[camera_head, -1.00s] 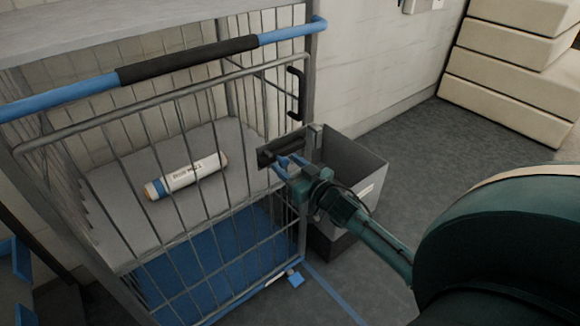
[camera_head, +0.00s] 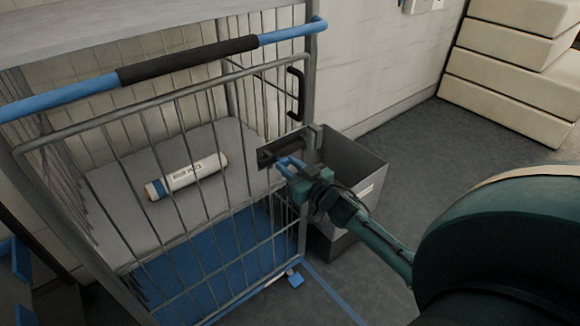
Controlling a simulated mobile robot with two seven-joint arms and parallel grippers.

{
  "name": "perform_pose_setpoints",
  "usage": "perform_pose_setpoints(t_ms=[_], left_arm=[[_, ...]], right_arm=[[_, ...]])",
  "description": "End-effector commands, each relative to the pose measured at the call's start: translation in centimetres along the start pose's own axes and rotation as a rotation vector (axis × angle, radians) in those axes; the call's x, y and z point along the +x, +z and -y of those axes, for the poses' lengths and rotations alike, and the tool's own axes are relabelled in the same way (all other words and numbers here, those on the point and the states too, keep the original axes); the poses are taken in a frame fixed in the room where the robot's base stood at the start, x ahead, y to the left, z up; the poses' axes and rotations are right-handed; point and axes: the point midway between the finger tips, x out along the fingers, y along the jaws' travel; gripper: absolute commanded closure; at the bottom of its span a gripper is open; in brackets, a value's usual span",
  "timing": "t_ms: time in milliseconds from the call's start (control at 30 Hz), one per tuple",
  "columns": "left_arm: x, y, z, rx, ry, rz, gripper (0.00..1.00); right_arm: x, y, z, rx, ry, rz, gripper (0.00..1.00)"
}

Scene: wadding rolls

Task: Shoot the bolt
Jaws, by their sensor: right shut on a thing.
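The bolt (camera_head: 280,148) is a dark plate with a bar on the right edge of the cage trolley's barred door (camera_head: 185,165), beside the right post. My right gripper (camera_head: 284,163) is at the bolt, its blue fingers shut on what looks like the bolt's knob. The fingers hide the knob. The door stands in the front of the trolley, with its free edge near the post (camera_head: 309,100). I cannot tell how far the bar reaches into the post. My left gripper is not in view.
A labelled wadding roll (camera_head: 187,176) lies on the grey shelf inside the cage. A grey bin (camera_head: 350,160) stands just right of the post, behind my right wrist. Cream stacked blocks (camera_head: 510,75) stand at the back right. Floor between them is clear.

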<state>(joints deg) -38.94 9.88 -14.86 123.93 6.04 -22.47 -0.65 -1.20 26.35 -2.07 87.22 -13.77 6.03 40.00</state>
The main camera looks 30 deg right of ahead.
Motion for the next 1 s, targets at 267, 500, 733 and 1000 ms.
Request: perform_pose_setpoints(t_ms=[267,500,733,1000], left_arm=[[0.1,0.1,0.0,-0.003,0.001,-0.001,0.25],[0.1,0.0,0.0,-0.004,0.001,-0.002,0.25],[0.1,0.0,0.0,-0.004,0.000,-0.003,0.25],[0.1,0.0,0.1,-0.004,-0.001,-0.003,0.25]], right_arm=[[0.0,0.1,-4.2,-0.005,0.001,0.003,1.00],[0.0,0.0,-5.1,-0.001,0.004,0.002,1.00],[0.0,0.0,-5.2,-0.001,0.007,0.002,0.66],[0.0,0.0,-5.0,-0.001,0.003,0.001,0.52]])
